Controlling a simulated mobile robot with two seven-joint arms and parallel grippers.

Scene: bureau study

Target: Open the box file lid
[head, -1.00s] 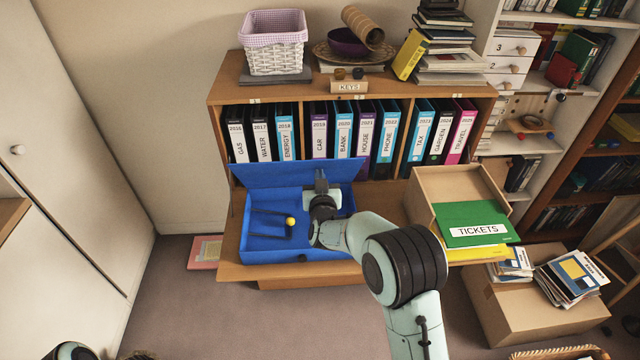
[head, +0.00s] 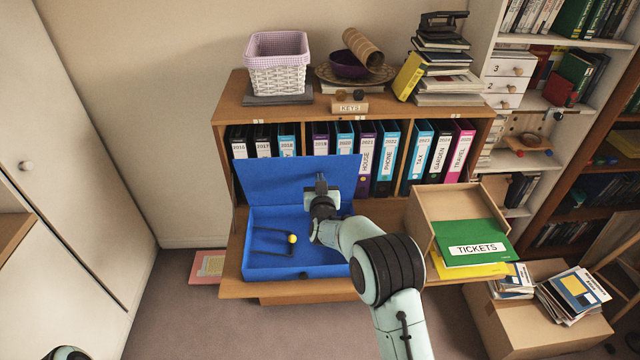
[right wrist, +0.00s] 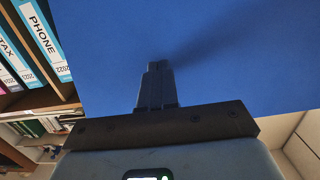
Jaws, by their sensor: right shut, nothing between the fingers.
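The blue box file (head: 300,262) lies on the bureau's fold-down desk with its lid (head: 280,182) raised, standing up and leaning a little back towards the row of binders. Inside the box are a dark wire clip and a yellow ball (head: 292,239). My right gripper (head: 321,181) is shut and empty, in front of the lid's inner face near its right side. In the right wrist view the shut fingers (right wrist: 157,80) point at the blue lid (right wrist: 210,50); I cannot tell whether they touch it. At the bottom left, only a bit of my left arm shows, without its gripper.
Labelled binders (head: 365,160) stand in the bureau behind the lid. To the right, an open tray (head: 455,203) and a green TICKETS folder (head: 474,243) sit close to my right arm. A cardboard box (head: 535,325) with books stands on the floor at right.

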